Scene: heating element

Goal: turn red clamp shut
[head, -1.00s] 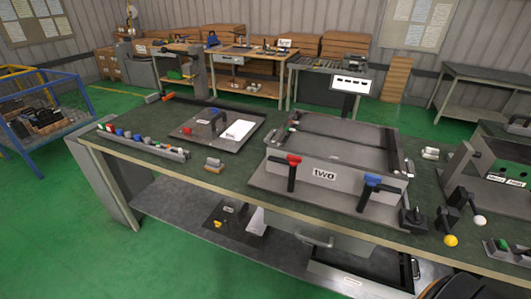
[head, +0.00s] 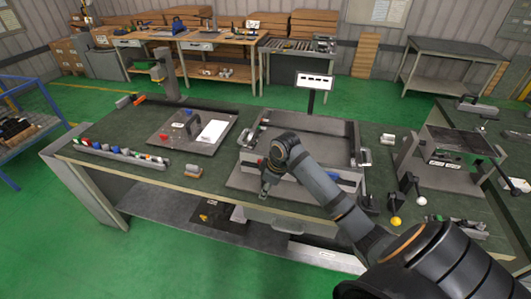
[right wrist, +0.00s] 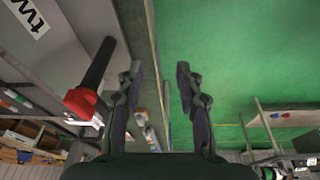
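The red clamp shows in the right wrist view with a red head (right wrist: 82,102) and a black handle (right wrist: 98,65), on the wall of the grey box labelled "two" (right wrist: 35,20). My right gripper (right wrist: 160,72) is open and empty. The clamp lies to the left of its left finger, outside the gap between the fingers. In the head view my right gripper (head: 267,187) is at the front left of the grey box (head: 312,122). My arm hides much of the box front, and only a little red shows beside the gripper. My left gripper is not in view.
A plate with a black handle and white label (head: 211,133) lies left of the box. A rail of coloured parts (head: 120,153) is at the table's left. A small grey-orange block (head: 193,171) lies near the front edge. A yellow-knobbed lever (head: 396,221) stands at right.

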